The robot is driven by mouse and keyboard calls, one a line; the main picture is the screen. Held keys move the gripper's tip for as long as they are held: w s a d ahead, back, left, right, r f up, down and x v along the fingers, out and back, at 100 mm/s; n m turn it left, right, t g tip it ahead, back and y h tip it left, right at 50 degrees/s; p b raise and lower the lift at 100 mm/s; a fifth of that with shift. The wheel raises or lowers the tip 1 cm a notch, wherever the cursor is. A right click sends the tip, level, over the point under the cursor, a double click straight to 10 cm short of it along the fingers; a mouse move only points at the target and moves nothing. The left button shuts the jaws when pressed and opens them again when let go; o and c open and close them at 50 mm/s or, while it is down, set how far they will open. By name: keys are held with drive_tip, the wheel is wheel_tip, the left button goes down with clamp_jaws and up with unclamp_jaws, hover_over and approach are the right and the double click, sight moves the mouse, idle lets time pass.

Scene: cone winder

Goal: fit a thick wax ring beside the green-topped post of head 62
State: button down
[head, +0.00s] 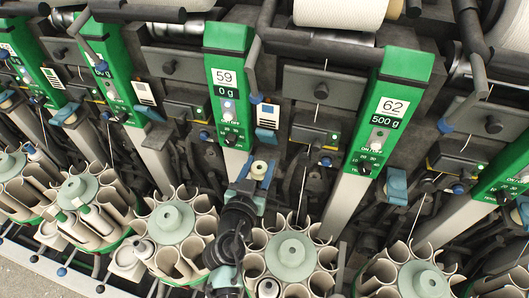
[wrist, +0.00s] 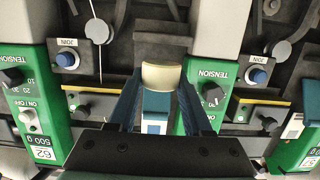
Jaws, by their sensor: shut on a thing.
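My gripper (head: 259,172) is shut on a cream wax ring (head: 259,169), held above the round tube magazines, low between heads 59 and 62. In the wrist view the ring (wrist: 162,77) sits between the tips of my two blue fingers (wrist: 161,88). The green-topped post of head 62 (head: 407,66) is to the right of my gripper, with its "62" and "500 g" plate. In the wrist view the head 62 panel (wrist: 45,115) is at the left, apart from the ring. The spot beside the post is not clearly visible.
The green post of head 59 (head: 228,80) is to the left of head 62. A tube magazine (head: 290,249) with a pale hub stands below, near my arm. Dark levers and rods fill the space between posts. A yarn cone (head: 340,10) is above.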

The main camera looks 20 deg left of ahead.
sight(265, 157)
drive_tip(key=shift+w, duration=0.65)
drive_tip(key=w, duration=0.2)
drive_tip(key=shift+w+r, duration=0.1)
drive_tip(key=shift+w, duration=0.25)
drive_tip(key=shift+w+f, duration=0.25)
drive_tip(key=shift+f, duration=0.55)
drive_tip(key=shift+f, duration=0.2)
drive_tip(key=shift+c, duration=1.6)
unclamp_jaws()
